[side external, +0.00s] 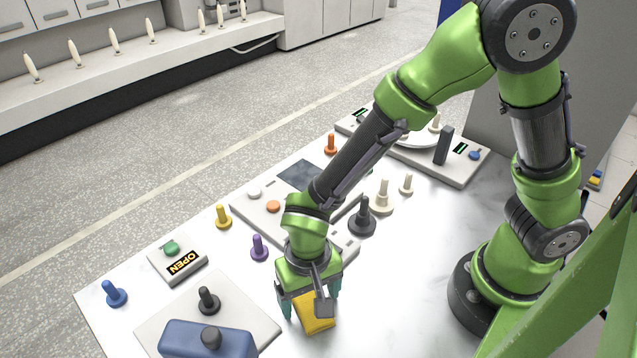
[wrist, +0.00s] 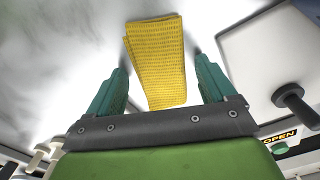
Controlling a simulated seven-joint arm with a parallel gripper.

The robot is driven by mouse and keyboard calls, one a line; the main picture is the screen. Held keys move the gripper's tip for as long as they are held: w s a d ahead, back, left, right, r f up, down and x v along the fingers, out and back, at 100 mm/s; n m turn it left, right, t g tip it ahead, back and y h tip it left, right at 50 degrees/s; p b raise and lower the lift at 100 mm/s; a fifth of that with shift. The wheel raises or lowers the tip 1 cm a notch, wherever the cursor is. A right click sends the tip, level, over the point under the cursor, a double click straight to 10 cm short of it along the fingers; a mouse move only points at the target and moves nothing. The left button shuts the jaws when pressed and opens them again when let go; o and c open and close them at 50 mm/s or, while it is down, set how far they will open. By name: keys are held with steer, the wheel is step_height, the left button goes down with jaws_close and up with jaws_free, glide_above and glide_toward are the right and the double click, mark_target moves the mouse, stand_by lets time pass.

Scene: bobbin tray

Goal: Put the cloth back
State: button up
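The cloth (side external: 316,314) is yellow and folded, and lies on the white table top near the front. It also shows in the wrist view (wrist: 157,58), with a ribbed weave. My gripper (side external: 309,308) is low over the cloth, pointing down. In the wrist view my gripper (wrist: 162,72) has its two green fingers spread apart, one on each side of the cloth, with gaps between them and it. The fingers do not appear to touch the cloth. Part of the cloth is hidden behind my gripper in the side view.
A pale board (side external: 150,322) with a black knob (side external: 208,300) and a blue block (side external: 190,340) lies left of my gripper. A purple peg (side external: 259,248), an OPEN sign box (side external: 183,266) and a grey panel (side external: 250,209) stand behind. The table right of the cloth is clear.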

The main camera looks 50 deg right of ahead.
mark_target(309, 298)
steer(key=shift+r, duration=0.1)
step_height(309, 298, up, 12)
steer(key=d+r+t+y, duration=0.1)
steer(key=d+r+t, duration=0.2)
steer(key=d+r, duration=0.3)
steer(key=s+d+r+t+y, duration=0.1)
steer(key=d+r+t, duration=0.3)
steer(key=d, duration=0.9)
step_height(309, 298, up, 2)
steer(key=shift+s+r+n, duration=0.1)
steer(key=shift+s+n, duration=0.1)
steer(key=shift+n, duration=0.1)
